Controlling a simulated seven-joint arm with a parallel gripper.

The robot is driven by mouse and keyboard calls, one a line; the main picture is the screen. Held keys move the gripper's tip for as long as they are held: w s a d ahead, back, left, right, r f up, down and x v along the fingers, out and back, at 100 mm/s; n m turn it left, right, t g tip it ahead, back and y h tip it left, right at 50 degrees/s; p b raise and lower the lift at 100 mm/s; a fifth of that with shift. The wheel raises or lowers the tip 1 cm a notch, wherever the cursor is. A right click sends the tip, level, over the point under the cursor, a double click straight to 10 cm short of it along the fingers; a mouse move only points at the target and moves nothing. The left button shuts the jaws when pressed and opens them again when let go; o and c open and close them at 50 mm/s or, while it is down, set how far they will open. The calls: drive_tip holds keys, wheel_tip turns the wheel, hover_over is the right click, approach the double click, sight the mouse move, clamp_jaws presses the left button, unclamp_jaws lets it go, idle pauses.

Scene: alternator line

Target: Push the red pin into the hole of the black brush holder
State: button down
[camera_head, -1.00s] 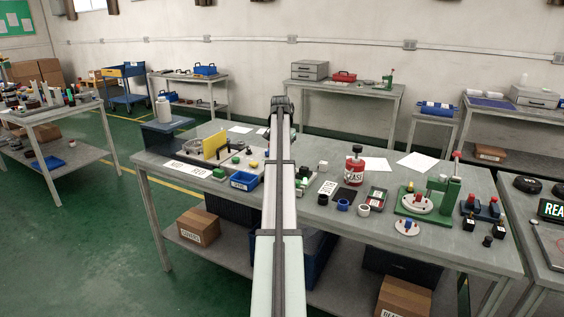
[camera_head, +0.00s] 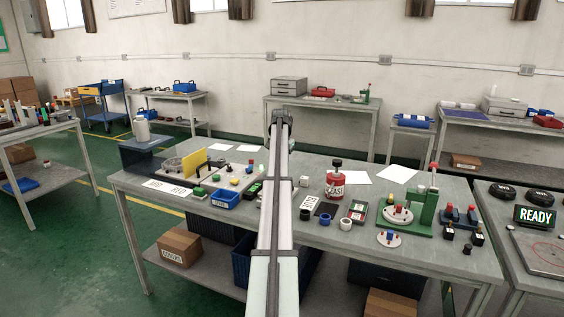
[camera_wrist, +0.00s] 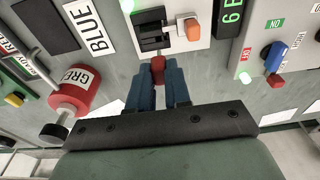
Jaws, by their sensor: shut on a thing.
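In the wrist view my gripper (camera_wrist: 159,82) has its two blue fingers shut on the red pin (camera_wrist: 158,66). The pin's end shows at the fingertips. The black brush holder (camera_wrist: 151,38) is just above the pin in the picture, on a pale plate. The pin's tip is close to the holder's lower edge; I cannot tell whether they touch. The hole is not clear to see. In the head view my arm covers the middle of the bench, and gripper, pin and holder cannot be made out there.
An orange block (camera_wrist: 190,28) sits right of the holder. A red grease can (camera_head: 335,185) stands on the bench (camera_head: 330,236); it also shows at left in the wrist view (camera_wrist: 78,92). A green press fixture (camera_head: 424,210) is at right, a blue bin (camera_head: 225,199) at left.

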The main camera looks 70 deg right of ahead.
drive_tip(key=shift+f, duration=2.5)
drive_tip(key=shift+f, duration=0.8)
drive_tip(key=c, duration=1)
unclamp_jaws()
drive_tip(key=shift+r, duration=0.1)
drive_tip(key=r, duration=0.4)
drive_tip(key=a+r, duration=0.1)
drive_tip(key=r, duration=0.8)
drive_tip(key=shift+a+r, duration=0.25)
drive_tip(key=shift+a, duration=0.1)
